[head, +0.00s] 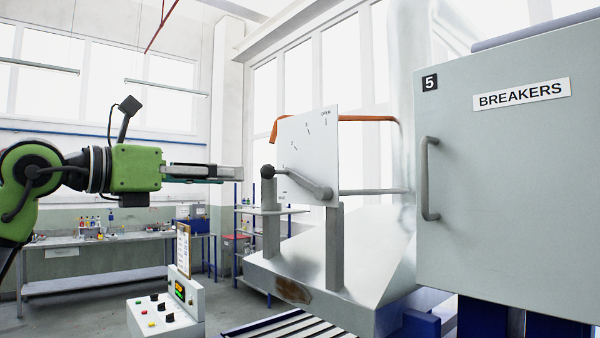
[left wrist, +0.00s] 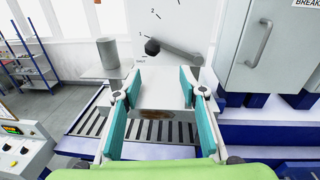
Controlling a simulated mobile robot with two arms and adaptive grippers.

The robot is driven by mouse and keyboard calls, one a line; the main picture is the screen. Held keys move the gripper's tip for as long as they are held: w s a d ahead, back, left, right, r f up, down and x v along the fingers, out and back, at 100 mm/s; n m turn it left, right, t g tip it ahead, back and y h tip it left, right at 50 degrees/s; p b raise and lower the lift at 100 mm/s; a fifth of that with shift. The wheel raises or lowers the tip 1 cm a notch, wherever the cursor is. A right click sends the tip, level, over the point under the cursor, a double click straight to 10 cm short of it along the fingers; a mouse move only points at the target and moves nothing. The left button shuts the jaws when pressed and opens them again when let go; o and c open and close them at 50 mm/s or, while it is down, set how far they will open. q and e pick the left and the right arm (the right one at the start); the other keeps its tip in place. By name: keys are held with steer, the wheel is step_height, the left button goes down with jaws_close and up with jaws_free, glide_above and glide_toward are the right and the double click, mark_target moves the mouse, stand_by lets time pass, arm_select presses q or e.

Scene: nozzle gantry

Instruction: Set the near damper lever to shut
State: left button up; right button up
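The near damper lever (head: 300,184) is a grey arm with a dark round knob (head: 268,171) on its left end. It pivots at its lower right, in front of a white plate (head: 318,150) marked from OPEN at the top to SHUT at the lower left. The lever points left and slightly up. In the left wrist view the knob (left wrist: 152,46) sits just below mark 1, above the SHUT label. My left gripper (head: 242,172) is left of the knob, level with it and apart from it. Its teal fingers (left wrist: 158,82) are spread and empty. My right gripper is out of view.
A grey post (head: 270,225) stands below the knob, and another post (head: 335,245) below the pivot. An orange bar (head: 365,118) runs behind the plate. A breaker cabinet (head: 510,200) fills the right. A control box (head: 165,312) stands at the lower left.

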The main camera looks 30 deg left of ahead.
mark_target(261, 170)
arm_select(q)
steer(key=shift+y, duration=0.5)
steer(key=p+x, duration=0.1)
steer(key=x, duration=0.2)
steer(key=r+p+x, duration=0.1)
steer(key=p+x, duration=0.1)
steer(key=x, duration=0.2)
steer(key=a+p+x, duration=0.1)
steer(key=x, duration=0.2)
steer(key=shift+w+d+r+p, duration=0.15)
steer(key=shift+w+r+p, duration=0.2)
steer(key=shift+w, duration=0.1)
steer(key=shift+x, duration=0.75)
steer(key=shift+f, duration=0.15)
jaws_close()
